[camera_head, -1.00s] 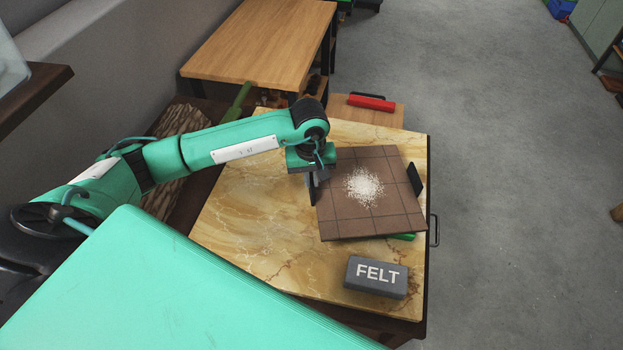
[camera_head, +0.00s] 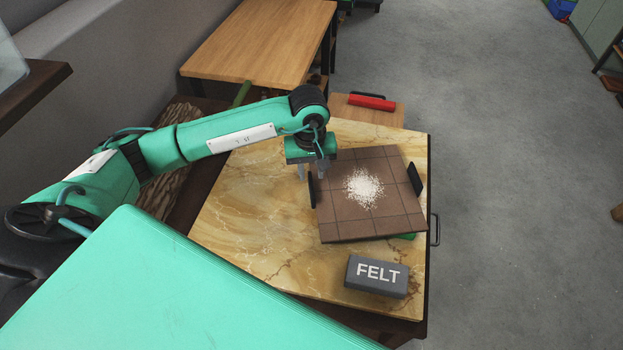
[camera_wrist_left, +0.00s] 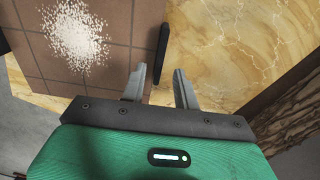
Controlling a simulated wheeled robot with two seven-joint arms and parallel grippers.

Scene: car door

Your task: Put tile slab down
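The brown tile slab (camera_head: 345,215), with a grid of square tiles and a pile of white grains (camera_head: 363,187) on it, lies over the yellow marble-look table top (camera_head: 240,220). It has a black handle at its left and right edges. My left gripper (camera_head: 312,172) is at the slab's left edge. The slab (camera_wrist_left: 30,75) also shows there. My right gripper is not in view.
A grey block marked FELT (camera_head: 376,276) sits in front of the slab. Something green (camera_head: 404,236) shows under the slab's front right edge. A red-handled tool (camera_head: 371,102) lies behind, and a wooden table (camera_head: 262,45) stands farther back. The marble top left of the slab is bare.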

